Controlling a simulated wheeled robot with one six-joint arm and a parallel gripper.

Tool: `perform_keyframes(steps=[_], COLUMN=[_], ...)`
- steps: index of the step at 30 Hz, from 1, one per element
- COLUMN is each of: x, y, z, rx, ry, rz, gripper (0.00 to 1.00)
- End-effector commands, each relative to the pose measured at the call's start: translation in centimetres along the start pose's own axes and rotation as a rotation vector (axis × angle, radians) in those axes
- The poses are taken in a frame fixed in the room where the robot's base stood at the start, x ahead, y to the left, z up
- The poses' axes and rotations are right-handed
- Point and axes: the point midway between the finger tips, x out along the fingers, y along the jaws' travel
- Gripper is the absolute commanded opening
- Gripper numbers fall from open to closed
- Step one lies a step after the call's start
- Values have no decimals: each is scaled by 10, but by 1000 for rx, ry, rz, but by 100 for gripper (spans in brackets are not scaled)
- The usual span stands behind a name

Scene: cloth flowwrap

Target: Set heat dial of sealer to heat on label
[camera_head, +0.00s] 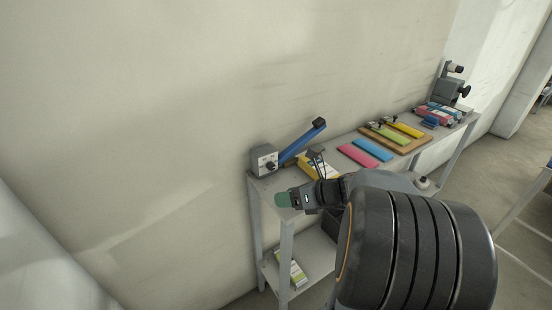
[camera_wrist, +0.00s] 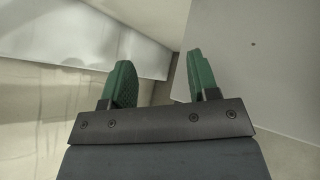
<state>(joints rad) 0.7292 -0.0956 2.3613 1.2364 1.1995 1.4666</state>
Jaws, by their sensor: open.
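The sealer (camera_head: 262,160) is a small grey box at the left end of a grey bench, with its blue arm (camera_head: 297,143) raised toward the upper right. Its dark heat dial (camera_head: 270,165) is on the front face; its setting is too small to read. I cannot make out a heat label for certain. My gripper (camera_head: 283,200) is in front of and below the sealer, apart from it, near the bench's left end. The wrist view shows its two green fingers (camera_wrist: 157,85) spread apart with nothing between them. The sealer cannot be made out in the wrist view.
The bench (camera_head: 340,180) stands along a pale wall. Pink (camera_head: 358,155), blue (camera_head: 373,150) and yellow (camera_head: 408,130) flat pieces lie along it, some on a wooden board (camera_head: 402,147). A yellow box (camera_head: 318,166) lies right of the sealer. A grey machine (camera_head: 452,90) stands at the far end.

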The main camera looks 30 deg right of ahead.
Motion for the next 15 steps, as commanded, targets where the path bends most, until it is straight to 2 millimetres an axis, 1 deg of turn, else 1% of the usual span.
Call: perform_keyframes(steps=[1,3,6,8,11,14,15], x=[-10,-24,-40,-45,-43,-30,-23], y=[-16,-32,-50,-57,-64,-66,-67], z=[7,16,26,30,35,40,43], rx=[144,317,487,551,604,616,616], ry=[-84,-192,-308,-353,-391,-398,-398], rz=[-19,-28,-28,-24,-18,-15,-15], gripper=[55,55,55,55,55,55,55])
